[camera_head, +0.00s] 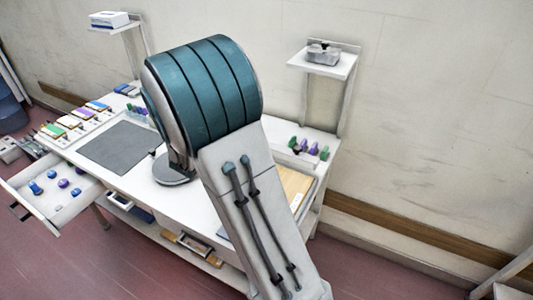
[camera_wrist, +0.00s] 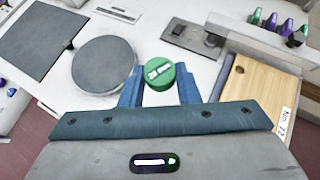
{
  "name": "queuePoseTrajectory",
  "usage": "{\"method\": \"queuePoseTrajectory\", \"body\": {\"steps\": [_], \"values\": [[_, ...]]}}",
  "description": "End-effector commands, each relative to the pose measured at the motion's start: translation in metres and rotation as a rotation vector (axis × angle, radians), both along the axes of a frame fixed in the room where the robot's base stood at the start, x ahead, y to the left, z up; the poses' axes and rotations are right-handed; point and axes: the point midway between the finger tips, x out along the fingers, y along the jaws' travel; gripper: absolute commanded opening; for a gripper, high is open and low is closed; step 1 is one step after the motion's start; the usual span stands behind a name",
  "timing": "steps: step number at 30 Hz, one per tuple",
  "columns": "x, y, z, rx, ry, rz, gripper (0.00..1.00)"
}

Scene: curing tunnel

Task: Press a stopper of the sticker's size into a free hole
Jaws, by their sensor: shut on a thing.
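In the wrist view my gripper (camera_wrist: 159,85) is shut on a round green stopper (camera_wrist: 160,70) with a white label on top; the label seems to read "28 mm". A light wooden board (camera_wrist: 262,98) lies to the right, with one dark round spot near its left edge and a white sticker (camera_wrist: 285,121) that seems to read "No. 72". Several green and purple stoppers (camera_wrist: 272,22) stand behind the board; this row also shows in the head view (camera_head: 309,149). In the head view my arm hides my gripper and much of the board (camera_head: 296,184).
A round grey plate (camera_wrist: 104,66) and a dark grey mat (camera_head: 119,146) lie on the white table. A dark metal device (camera_wrist: 193,37) stands behind the held stopper. An open drawer (camera_head: 52,213) at the left holds several blue and purple stoppers. Wall shelves (camera_head: 322,64) rise behind.

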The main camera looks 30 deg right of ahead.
Motion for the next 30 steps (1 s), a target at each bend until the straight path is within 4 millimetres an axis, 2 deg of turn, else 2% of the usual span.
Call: {"method": "queuePoseTrajectory", "body": {"steps": [5,9,12,15,18,21,30], "values": [[0.022,-0.051,-0.015,0.000,0.000,-0.212,0.08],[0.031,-0.103,-0.033,-0.001,0.001,-0.430,0.08],[0.029,-0.149,-0.056,-0.003,0.004,-0.637,0.08],[0.021,-0.185,-0.082,-0.004,0.005,-0.836,0.08],[0.012,-0.206,-0.102,-0.004,0.003,-0.975,0.08],[0.006,-0.217,-0.115,-0.002,0.001,-1.062,0.08],[0.001,-0.224,-0.129,0.000,0.000,-1.123,0.08]]}}
